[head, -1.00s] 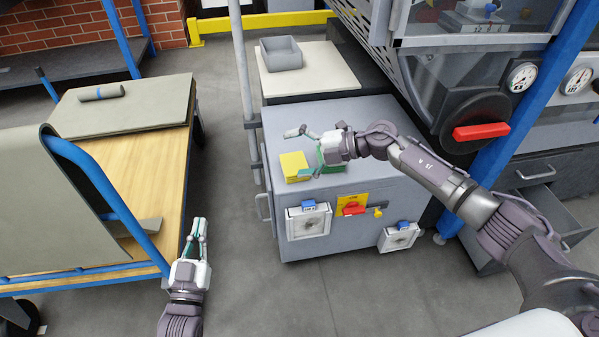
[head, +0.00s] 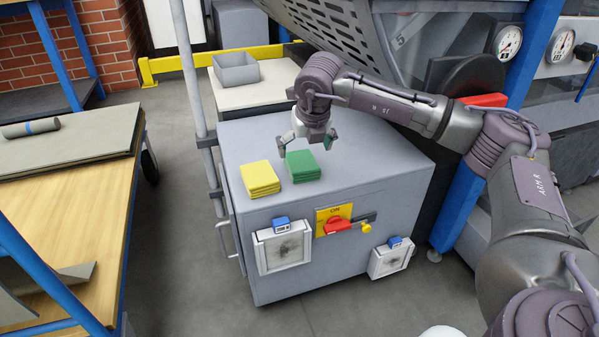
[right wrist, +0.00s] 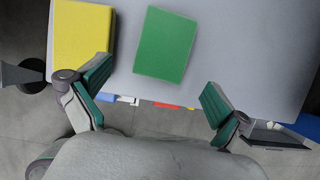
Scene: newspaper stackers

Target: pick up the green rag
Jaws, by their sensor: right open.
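The green rag (head: 303,166) is a folded stack lying on top of the grey cabinet (head: 370,180). A yellow folded rag (head: 260,178) lies just to its left. My right gripper (head: 309,146) is open above and slightly behind the green rag, fingers pointing down, apart from it. In the right wrist view the green rag (right wrist: 166,45) lies beyond the two open fingers (right wrist: 150,103), roughly between them across the picture. The yellow rag (right wrist: 82,38) shows near the left finger. My left gripper is out of the head view.
The cabinet's front has a red switch (head: 337,226) and boxes with blue tops. A grey bin (head: 236,70) stands on a pale-topped surface behind. A wooden cart (head: 70,220) is at left. The cabinet top right of the rags is clear.

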